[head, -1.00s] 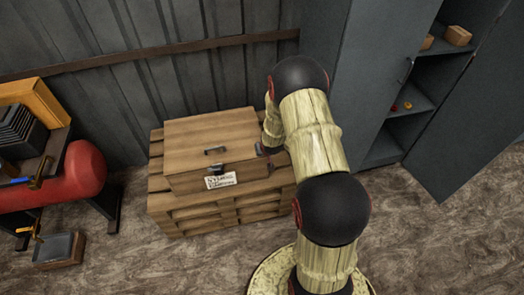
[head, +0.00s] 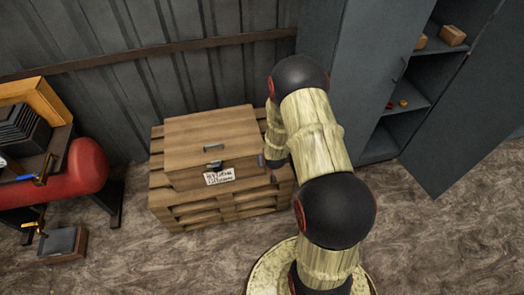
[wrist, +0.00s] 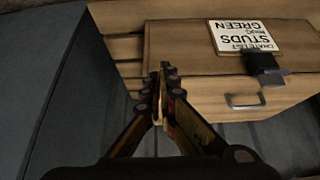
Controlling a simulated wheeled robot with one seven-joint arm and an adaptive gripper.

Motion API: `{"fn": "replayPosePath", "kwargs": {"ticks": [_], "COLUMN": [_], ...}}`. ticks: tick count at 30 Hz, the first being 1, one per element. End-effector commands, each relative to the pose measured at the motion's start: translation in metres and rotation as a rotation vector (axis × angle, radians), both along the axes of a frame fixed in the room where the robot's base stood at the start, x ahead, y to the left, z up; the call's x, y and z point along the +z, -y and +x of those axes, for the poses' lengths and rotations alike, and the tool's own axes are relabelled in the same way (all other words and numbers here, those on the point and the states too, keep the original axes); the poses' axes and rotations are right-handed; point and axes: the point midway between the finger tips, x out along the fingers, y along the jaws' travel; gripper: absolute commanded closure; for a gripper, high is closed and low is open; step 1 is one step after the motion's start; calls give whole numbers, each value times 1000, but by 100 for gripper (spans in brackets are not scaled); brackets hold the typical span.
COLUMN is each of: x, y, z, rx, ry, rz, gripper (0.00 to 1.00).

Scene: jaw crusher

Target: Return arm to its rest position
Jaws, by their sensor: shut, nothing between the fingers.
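My arm (head: 313,130) rises from its base at the lower middle of the head view and bends over near the crate. My gripper (wrist: 164,75) shows in the wrist view with its two fingers together, shut and empty. In the head view the gripper is mostly hidden behind the arm links, just right of the wooden crate (head: 212,146). In the wrist view the crate (wrist: 190,85) lies beyond and to the right of the fingertips. I cannot tell whether they touch it.
The crate, with a label (head: 219,176) and a dark latch, sits on stacked pallets (head: 225,207) by the metal wall. A grey cabinet (head: 352,75) stands open at the right. A red tank machine (head: 85,170) is at the left.

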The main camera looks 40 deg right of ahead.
Motion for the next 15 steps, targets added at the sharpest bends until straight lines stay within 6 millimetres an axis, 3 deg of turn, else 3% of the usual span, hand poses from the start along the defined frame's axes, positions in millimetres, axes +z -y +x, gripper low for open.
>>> {"fn": "replayPosePath", "kwargs": {"ticks": [15], "x": [-9], "y": [-7], "z": [-19], "rx": [1], "ry": [-30], "rz": [10], "gripper": [100]}}
